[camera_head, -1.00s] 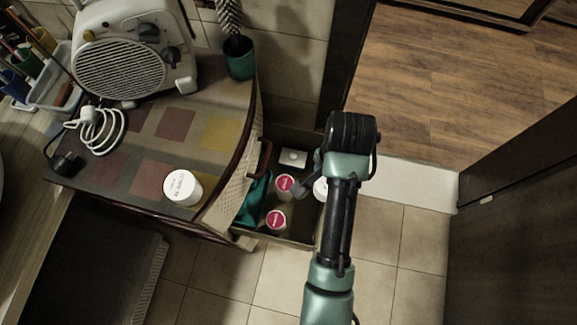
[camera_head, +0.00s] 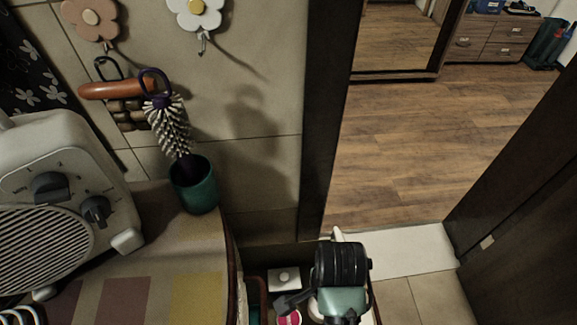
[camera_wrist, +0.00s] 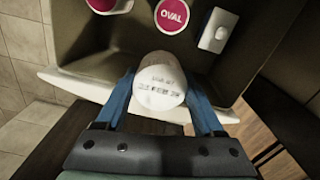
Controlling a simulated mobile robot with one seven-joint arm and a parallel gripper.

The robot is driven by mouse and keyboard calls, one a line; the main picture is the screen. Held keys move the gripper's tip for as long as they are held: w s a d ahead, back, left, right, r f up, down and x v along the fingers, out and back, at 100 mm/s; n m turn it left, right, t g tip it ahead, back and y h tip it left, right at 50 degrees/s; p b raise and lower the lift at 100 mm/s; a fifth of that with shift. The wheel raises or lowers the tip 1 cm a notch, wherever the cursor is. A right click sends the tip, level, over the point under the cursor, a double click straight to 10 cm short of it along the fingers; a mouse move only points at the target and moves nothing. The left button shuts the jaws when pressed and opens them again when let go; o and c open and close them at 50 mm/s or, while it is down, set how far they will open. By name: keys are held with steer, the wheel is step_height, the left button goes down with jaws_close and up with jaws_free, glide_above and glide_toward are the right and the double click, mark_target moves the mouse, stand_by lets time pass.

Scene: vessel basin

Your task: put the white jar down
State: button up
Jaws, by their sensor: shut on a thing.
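The white jar (camera_wrist: 160,82) is between the two blue fingers of my gripper (camera_wrist: 161,92) in the wrist view. The gripper is shut on it, with a finger on each side. The printed white end of the jar faces the wrist camera. The jar overlaps the cream edge of an open drawer (camera_wrist: 75,86) in that view; I cannot tell its height above it. In the head view my wrist hides the fingers, and I cannot make out the held jar.
The drawer holds containers with pink lids, one marked OVAL (camera_wrist: 172,15), and a white box (camera_wrist: 215,32) with a round knob. In the head view a teal brush holder (camera_head: 195,188) and a heater (camera_head: 60,210) stand on the cabinet top. Wooden floor (camera_head: 430,150) lies beyond the doorway.

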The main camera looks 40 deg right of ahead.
step_height(320, 180, down, 18)
steer(key=b, duration=0.4)
steer(key=shift+f+b, duration=0.1)
steer(key=shift+b, duration=0.25)
steer(key=shift+f, duration=0.15)
steer(key=o, duration=1.4)
step_height(320, 180, up, 12)
steer(key=p, duration=0.3)
